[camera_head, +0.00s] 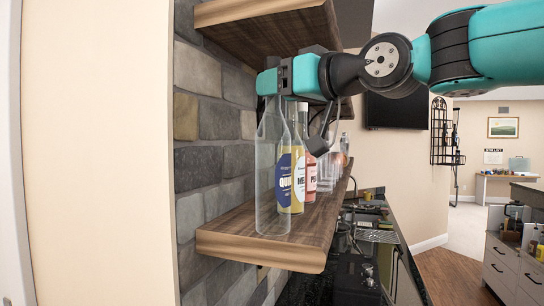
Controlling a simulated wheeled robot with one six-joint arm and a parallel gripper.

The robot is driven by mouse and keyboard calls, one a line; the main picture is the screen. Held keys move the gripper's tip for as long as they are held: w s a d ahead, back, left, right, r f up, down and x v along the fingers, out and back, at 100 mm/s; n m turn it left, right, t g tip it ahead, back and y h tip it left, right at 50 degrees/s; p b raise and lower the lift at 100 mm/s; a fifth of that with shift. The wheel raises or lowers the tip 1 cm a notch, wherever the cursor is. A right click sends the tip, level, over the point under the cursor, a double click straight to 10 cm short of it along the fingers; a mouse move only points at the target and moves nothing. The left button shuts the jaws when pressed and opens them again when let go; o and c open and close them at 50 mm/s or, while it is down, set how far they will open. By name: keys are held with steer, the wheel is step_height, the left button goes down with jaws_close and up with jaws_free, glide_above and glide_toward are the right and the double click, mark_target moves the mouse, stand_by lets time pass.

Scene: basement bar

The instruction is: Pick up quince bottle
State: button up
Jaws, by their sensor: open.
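The quince bottle (270,185) is a tall clear glass bottle standing upright at the near end of the lower wooden shelf. My gripper (277,80) reaches in from the right and is at the height of the bottle's top. It overlaps the top of the neck in this view, and the mouth is hidden. The jaws are open and hold nothing. I cannot tell whether they are around the neck or in front of it.
A yellow bottle labelled "ME" (299,180) and a pink bottle (311,178) stand close behind, with clear glasses farther along. An upper shelf (262,30) hangs just above my gripper. A stone wall (205,150) is on the left. A dark counter (400,270) lies below right.

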steer(key=shift+p+x, duration=0.3)
steer(key=shift+x, duration=0.75)
steer(key=shift+c, duration=0.2)
jaws_close()
steer(key=shift+r, duration=0.1)
